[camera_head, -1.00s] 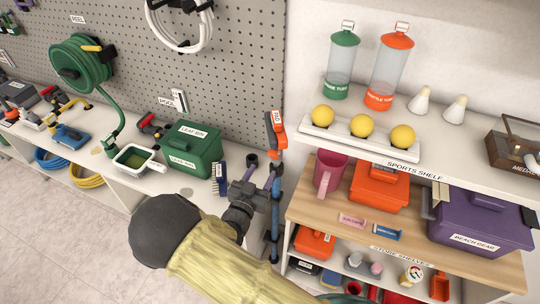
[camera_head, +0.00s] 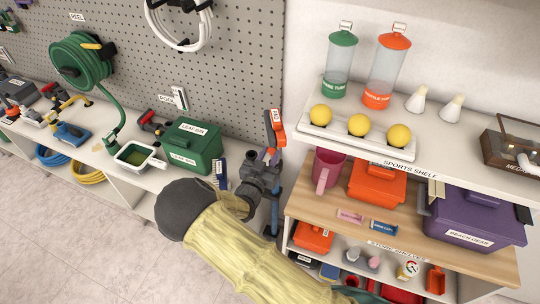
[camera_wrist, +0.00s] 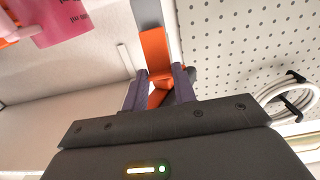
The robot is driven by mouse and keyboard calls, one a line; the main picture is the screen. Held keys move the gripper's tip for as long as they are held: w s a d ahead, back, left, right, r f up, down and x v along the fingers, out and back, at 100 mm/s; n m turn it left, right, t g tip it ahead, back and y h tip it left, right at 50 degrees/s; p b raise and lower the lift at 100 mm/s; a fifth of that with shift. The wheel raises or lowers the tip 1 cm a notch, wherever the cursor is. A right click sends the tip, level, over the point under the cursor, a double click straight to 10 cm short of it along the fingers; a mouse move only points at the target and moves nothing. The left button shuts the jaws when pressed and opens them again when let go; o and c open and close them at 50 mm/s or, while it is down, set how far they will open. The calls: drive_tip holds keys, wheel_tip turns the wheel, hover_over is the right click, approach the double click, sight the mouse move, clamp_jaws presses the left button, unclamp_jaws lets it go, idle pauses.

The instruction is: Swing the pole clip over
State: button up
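The pole clip (camera_head: 276,124) is an orange piece with a white label, at the top of an upright dark-blue pole (camera_head: 276,200) beside the shelves. My gripper (camera_head: 268,157) is just below the clip's labelled part, in front of the pole. In the wrist view the orange clip (camera_wrist: 155,50) rises beyond my gripper (camera_wrist: 158,88). The two purple fingers stand apart, with a lower orange part of the clip between their tips. I see no firm closing on it, and cannot tell whether the fingers touch it. My wrist hides part of the pole.
The sports shelf (camera_head: 450,165) with yellow balls is close on the right, above a wooden store shelf (camera_head: 300,207) with a pink jug (camera_head: 326,170). A green leaf bin (camera_head: 192,147) and a blue brush (camera_head: 220,173) stand on the left counter. A pegboard (camera_head: 245,50) is behind.

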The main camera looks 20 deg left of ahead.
drive_tip(key=shift+w+r+g+p, duration=0.6)
drive_tip(key=shift+g+p, duration=0.15)
drive_tip(key=shift+g, duration=0.15)
drive_tip(key=shift+c, duration=0.5)
drive_tip(key=shift+w+g, duration=0.2)
drive_tip(key=shift+g, duration=0.4)
drive_tip(key=o, duration=1)
drive_tip(key=shift+w+f, duration=0.1)
drive_tip(key=shift+w, duration=0.05)
drive_tip(key=shift+s, duration=0.2)
drive_tip(key=shift+s+a, duration=0.1)
drive_tip(key=shift+s, duration=0.4)
drive_tip(key=b+v, duration=0.3)
drive_tip(key=v, duration=1.3)
drive_tip(key=shift+r+b, duration=0.2)
drive_tip(key=shift+b, duration=0.1)
